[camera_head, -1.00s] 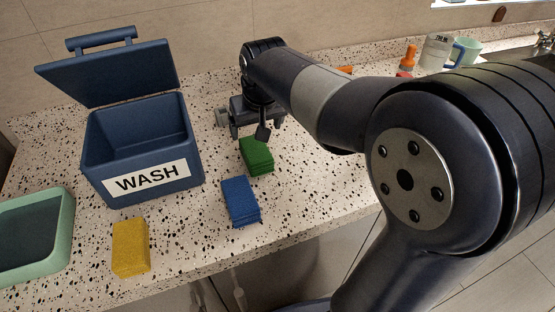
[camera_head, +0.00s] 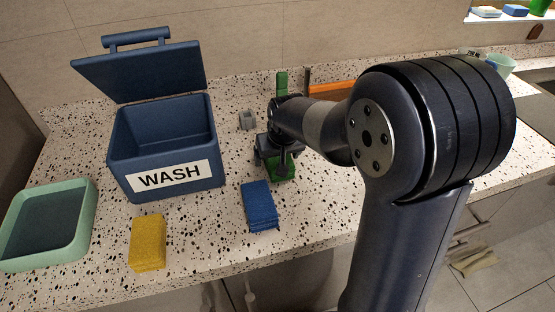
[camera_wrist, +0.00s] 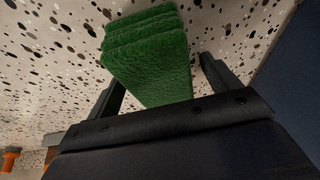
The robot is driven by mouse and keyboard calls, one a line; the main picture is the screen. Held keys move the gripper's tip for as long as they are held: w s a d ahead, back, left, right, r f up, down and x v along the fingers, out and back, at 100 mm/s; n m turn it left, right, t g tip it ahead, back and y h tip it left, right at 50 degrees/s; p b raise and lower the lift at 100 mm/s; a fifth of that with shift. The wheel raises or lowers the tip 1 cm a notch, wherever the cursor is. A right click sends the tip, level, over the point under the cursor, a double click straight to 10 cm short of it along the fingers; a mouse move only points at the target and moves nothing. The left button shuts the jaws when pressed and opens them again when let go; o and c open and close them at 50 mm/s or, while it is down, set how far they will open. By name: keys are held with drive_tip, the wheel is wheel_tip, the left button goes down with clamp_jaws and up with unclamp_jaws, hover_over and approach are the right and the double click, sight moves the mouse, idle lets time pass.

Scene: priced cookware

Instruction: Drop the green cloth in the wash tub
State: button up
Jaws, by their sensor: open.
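The green cloth (camera_head: 284,172) is a folded stack on the speckled counter, partly hidden by my gripper in the head view. In the wrist view the green cloth (camera_wrist: 150,55) lies between and beyond the fingers. My gripper (camera_head: 272,170) is open over the cloth; in the wrist view its fingers (camera_wrist: 160,85) stand apart on either side of it. I cannot tell whether they touch it. The wash tub (camera_head: 167,140) is a dark blue box labelled WASH, left of my gripper, empty inside as far as I see. Its lid (camera_head: 140,72) stands open at the back.
A folded blue cloth (camera_head: 259,206) lies just in front of my gripper. A yellow block (camera_head: 148,242) lies before the tub, and a pale green tray (camera_head: 88,222) stands at the left. A small grey object (camera_head: 247,120) sits behind. The counter between tub and gripper is clear.

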drive_tip(key=shift+f, duration=0.25)
idle(0.5)
drive_tip(key=shift+c, duration=0.4)
drive_tip(key=c, duration=1.1)
